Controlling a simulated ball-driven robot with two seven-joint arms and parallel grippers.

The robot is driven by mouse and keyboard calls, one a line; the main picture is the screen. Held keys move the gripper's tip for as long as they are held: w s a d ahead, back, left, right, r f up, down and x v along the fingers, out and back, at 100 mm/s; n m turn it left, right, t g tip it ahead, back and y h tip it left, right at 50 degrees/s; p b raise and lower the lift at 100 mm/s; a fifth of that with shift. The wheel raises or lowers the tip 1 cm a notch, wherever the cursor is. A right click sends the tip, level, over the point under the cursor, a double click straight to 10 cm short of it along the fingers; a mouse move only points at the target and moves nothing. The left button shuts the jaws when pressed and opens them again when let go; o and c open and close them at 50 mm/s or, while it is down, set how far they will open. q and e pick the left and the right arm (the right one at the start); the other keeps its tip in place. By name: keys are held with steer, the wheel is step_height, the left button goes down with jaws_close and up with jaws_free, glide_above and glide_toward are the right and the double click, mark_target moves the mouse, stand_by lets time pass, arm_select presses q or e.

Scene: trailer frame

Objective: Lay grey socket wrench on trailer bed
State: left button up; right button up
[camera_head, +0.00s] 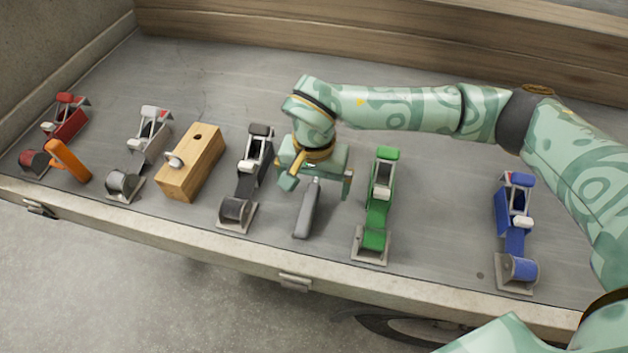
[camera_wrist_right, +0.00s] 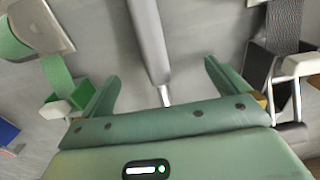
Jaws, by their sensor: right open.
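The grey socket wrench (camera_head: 306,211) appears to lie on the grey trailer bed (camera_head: 440,205), between the black and green ratchet devices. Its upper end is partly hidden by my right gripper (camera_head: 318,185). The right gripper is open, just above and behind the wrench. In the right wrist view the wrench (camera_wrist_right: 149,38) runs down toward the gap of the right gripper (camera_wrist_right: 161,72), its thin metal end near the palm. There is clear space between it and both fingers. My left gripper is not in view.
A black ratchet device (camera_head: 237,208) stands left of the wrench and a green one (camera_head: 376,215) right of it. A wooden block (camera_head: 192,165), white (camera_head: 124,183), red (camera_head: 68,124) and blue (camera_head: 516,240) devices and an orange piece (camera_head: 68,161) lie farther out. The bed's front rim (camera_head: 200,235) is near.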

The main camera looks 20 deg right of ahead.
steer(key=shift+r, duration=0.3)
arm_select(q)
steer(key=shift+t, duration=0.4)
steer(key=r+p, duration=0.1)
steer(key=p, duration=0.1)
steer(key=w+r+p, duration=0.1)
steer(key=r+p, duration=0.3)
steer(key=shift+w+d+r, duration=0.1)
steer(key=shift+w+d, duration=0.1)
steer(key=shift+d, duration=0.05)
arm_select(e)
step_height(320, 180, up, 16)
steer(key=shift+f, duration=0.15)
